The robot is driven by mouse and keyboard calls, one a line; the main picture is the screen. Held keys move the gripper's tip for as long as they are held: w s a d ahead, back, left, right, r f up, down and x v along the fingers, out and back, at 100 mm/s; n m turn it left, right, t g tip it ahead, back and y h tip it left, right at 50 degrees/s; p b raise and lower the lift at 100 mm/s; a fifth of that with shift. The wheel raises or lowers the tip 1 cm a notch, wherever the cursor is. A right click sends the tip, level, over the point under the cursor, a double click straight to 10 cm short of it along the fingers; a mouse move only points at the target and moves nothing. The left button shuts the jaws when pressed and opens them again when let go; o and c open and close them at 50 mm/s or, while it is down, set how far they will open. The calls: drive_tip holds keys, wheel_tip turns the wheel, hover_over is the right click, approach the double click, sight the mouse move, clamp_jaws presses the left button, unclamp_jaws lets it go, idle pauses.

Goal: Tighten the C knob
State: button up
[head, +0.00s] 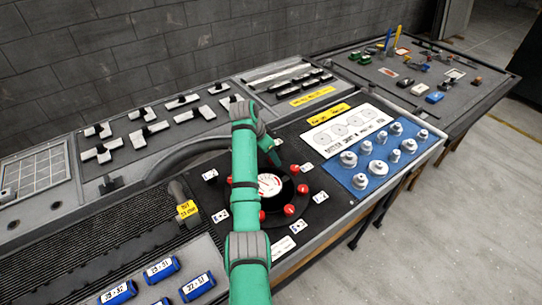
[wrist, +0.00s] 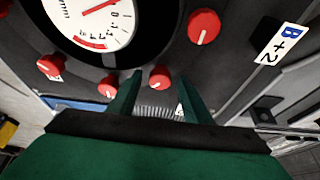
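A round dial with a white face (head: 270,184) sits on a black panel, ringed by red knobs such as this one (head: 289,210). In the wrist view the dial (wrist: 100,22) is at the top left. One red knob (wrist: 159,77) shows between and beyond my fingertips. Others are a larger red knob (wrist: 204,26) at upper right and two (wrist: 108,87) (wrist: 50,66) at left. My gripper (wrist: 157,92) is open with nothing held. In the head view my gripper (head: 276,151) hangs above the dial's far side. I cannot read which knob is marked C; a label near my right finger is mostly hidden.
A white label reading B+2 (wrist: 280,43) lies beside the larger knob. A blue tray (head: 343,176) with several grey knobs stands right of the dial. Blue blocks (head: 162,269) lie at front left. A second table (head: 455,105) holds small parts. Grey floor is clear at right.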

drive_tip(key=shift+r, duration=0.1)
drive_tip(key=v, duration=1)
drive_tip(key=shift+a+r, duration=0.15)
drive_tip(key=shift+r, duration=0.1)
drive_tip(key=shift+s, duration=0.1)
